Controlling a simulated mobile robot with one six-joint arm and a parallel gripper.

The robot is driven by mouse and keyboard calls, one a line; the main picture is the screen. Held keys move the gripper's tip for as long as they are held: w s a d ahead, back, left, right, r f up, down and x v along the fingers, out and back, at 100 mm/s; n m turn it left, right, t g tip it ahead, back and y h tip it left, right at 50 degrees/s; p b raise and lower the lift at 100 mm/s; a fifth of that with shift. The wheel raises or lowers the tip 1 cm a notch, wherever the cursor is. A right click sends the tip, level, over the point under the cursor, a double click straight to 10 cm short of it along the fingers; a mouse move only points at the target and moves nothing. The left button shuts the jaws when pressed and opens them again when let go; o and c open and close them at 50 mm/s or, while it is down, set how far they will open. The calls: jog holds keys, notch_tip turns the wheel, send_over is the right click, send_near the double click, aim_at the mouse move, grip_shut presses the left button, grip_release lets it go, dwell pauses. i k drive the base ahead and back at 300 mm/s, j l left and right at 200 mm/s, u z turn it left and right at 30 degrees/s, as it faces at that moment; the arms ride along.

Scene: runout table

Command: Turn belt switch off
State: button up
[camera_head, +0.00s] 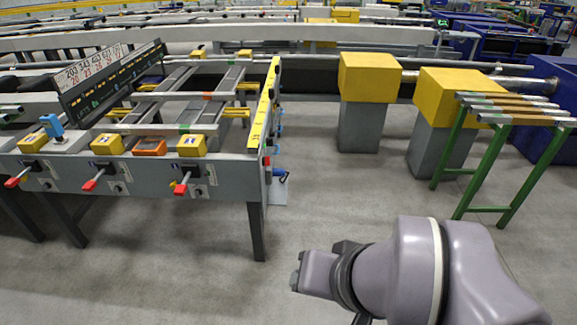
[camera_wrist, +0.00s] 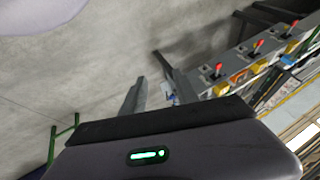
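The runout table's grey front panel (camera_head: 225,178) carries three switches with red-tipped levers: a left one (camera_head: 14,181), a middle one (camera_head: 91,184) and a right one (camera_head: 181,187). The levers point outward and down to the left in the head view. No readable label tells which is the belt switch. The levers also show upper right in the wrist view, the nearest being the right switch (camera_wrist: 217,68). My gripper (camera_head: 299,273) is low, right of the table and apart from all switches.
Yellow blocks (camera_head: 191,146) and an orange block (camera_head: 149,148) sit on the table edge, with a blue part (camera_head: 52,126) at left. A table leg (camera_head: 257,230) stands near my gripper. Yellow-topped pedestals (camera_head: 369,78) and a green stand (camera_head: 484,152) are right. The floor between is clear.

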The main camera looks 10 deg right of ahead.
aim_at(266, 160)
jog(key=i+l+u, duration=0.15)
jog(key=i+l, duration=0.15)
jog(key=i+l+u, duration=0.1)
jog(key=i+l, duration=0.25)
jog(key=i+l+u, duration=0.15)
jog(key=i+l, duration=0.15)
jog(key=i+l+u, duration=0.1)
jog(key=i+l, duration=0.15)
jog(key=l, duration=0.2)
jog(key=i+l+u, duration=0.15)
jog(key=l, duration=0.3)
jog(key=i+l+u, duration=0.1)
jog(key=i+l, duration=0.25)
jog(key=l, duration=0.1)
